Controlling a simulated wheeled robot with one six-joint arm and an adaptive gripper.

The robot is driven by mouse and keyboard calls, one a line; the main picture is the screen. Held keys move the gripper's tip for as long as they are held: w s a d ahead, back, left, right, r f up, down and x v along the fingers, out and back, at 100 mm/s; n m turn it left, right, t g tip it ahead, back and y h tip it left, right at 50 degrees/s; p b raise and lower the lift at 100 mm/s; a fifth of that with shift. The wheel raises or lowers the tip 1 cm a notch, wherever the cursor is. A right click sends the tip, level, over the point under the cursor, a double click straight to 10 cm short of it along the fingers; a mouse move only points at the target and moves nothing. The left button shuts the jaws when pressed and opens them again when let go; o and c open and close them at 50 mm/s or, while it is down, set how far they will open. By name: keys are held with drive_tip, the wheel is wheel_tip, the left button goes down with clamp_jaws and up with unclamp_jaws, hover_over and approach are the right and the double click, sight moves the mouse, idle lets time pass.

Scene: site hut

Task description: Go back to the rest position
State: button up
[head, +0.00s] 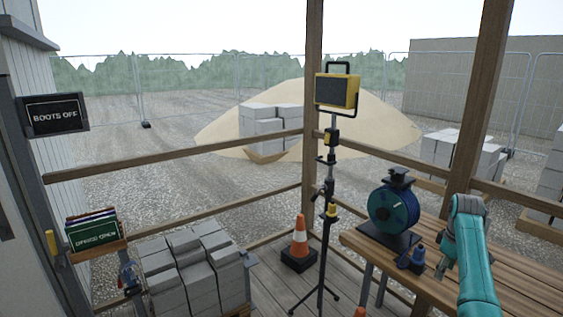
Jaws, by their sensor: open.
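My teal arm rises from the lower right of the head view, over the wooden table (520,285). A small dark part at its left side looks like the end of my gripper (441,268); most of it is hidden behind the arm. It is open, and I see nothing held in it.
A blue cable reel (394,208) stands on the table's left end. A yellow work light (337,91) on a tripod and an orange cone (300,240) stand left of it. Grey blocks (190,265) are stacked lower left. A wooden post (474,110) rises near my arm.

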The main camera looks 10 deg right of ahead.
drive_tip(key=s+a+f+t, duration=0.1)
drive_tip(key=a+f, duration=0.4)
drive_tip(key=f, duration=0.3)
drive_tip(key=s+a+f+m+t+h, duration=0.1)
drive_tip(key=a+f, duration=0.3)
drive_tip(key=f, duration=0.3)
drive_tip(key=s+a+f+t, duration=0.1)
drive_tip(key=a+f, duration=0.4)
drive_tip(key=f, duration=0.3)
drive_tip(key=s+a+f+m+t+h, duration=0.1)
drive_tip(key=s+a+f+t, duration=0.1)
drive_tip(key=s+a+f, duration=0.45)
drive_tip(key=s+a+f+t, duration=0.1)
drive_tip(key=s+a+f, duration=0.3)
drive_tip(key=s+a, duration=0.4)
drive_tip(key=s+a+r+m+t, duration=0.1)
drive_tip(key=s+a+r+t, duration=0.15)
drive_tip(key=s+a, duration=0.5)
drive_tip(key=s+a+r+t, duration=0.2)
drive_tip(key=s+a+r, duration=0.25)
drive_tip(key=s, duration=0.65)
drive_tip(key=s+a+r+t+y, duration=0.1)
drive_tip(key=s+a+r+t, duration=0.1)
drive_tip(key=s+r, duration=0.6)
drive_tip(key=s+a+r+m+t+y, duration=0.1)
drive_tip(key=s+a+r, duration=0.2)
drive_tip(key=s+r, duration=0.4)
wheel_tip(320, 180, up, 7)
drive_tip(key=shift+s+r+t, duration=0.1)
drive_tip(key=shift+s+t, duration=0.25)
